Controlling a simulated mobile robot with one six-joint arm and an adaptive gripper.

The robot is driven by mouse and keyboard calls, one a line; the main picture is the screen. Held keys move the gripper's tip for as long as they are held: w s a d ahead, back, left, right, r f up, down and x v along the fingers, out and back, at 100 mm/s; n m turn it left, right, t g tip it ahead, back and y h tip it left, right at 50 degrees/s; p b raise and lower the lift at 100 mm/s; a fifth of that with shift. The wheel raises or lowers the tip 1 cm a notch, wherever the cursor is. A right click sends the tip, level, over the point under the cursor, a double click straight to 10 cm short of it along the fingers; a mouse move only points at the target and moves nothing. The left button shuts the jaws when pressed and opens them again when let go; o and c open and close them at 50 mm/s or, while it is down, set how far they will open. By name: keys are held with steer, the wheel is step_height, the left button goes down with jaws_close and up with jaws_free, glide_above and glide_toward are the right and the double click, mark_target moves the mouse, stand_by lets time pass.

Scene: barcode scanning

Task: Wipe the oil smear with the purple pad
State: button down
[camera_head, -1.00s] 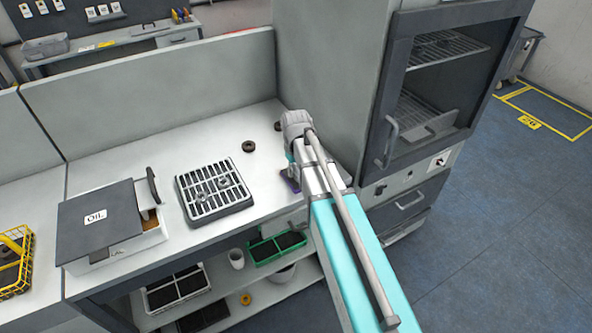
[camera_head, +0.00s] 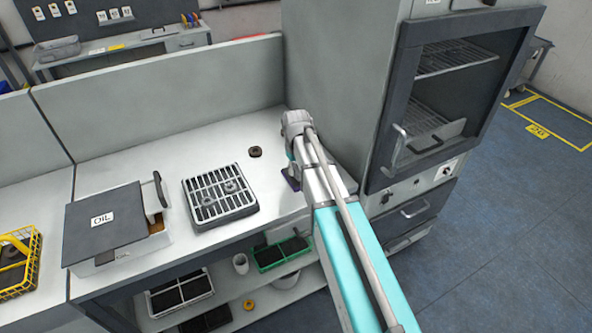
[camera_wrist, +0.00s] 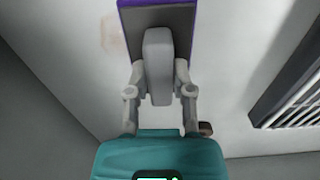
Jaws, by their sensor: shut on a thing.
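The purple pad (camera_wrist: 126,28) has a dark top and a grey block handle; its purple edge shows in the wrist view. My gripper (camera_wrist: 159,78) is shut on that handle. In the head view a bit of the purple pad (camera_head: 291,183) shows low beside my arm, near the bench top; I cannot tell whether it touches the surface. A faint brownish smear (camera_wrist: 112,32) lies on the pale bench just left of the pad in the wrist view. In the head view my arm hides this area.
A slotted rack (camera_head: 222,198) with rings on it stands left of my arm. A dark ring (camera_head: 255,152) lies behind it, and the OIL box (camera_head: 85,238) is farther left. A tall cabinet (camera_head: 335,75) stands close on the right. Bare bench lies between rack and arm.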

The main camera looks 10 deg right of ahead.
steer(key=shift+w, duration=0.1)
steer(key=shift+w+a, duration=0.3)
steer(key=shift+w, duration=0.55)
steer(key=shift+w+a, duration=0.3)
steer(key=shift+w, duration=0.55)
steer(key=shift+w, duration=0.1)
steer(key=shift+r, duration=0.2)
step_height(320, 180, up, 5)
steer(key=p, duration=0.5)
steer(key=shift+r+p, duration=0.2)
steer(key=shift+p, duration=0.2)
steer(key=shift+r+p, duration=1.5)
steer(key=shift+d, duration=0.1)
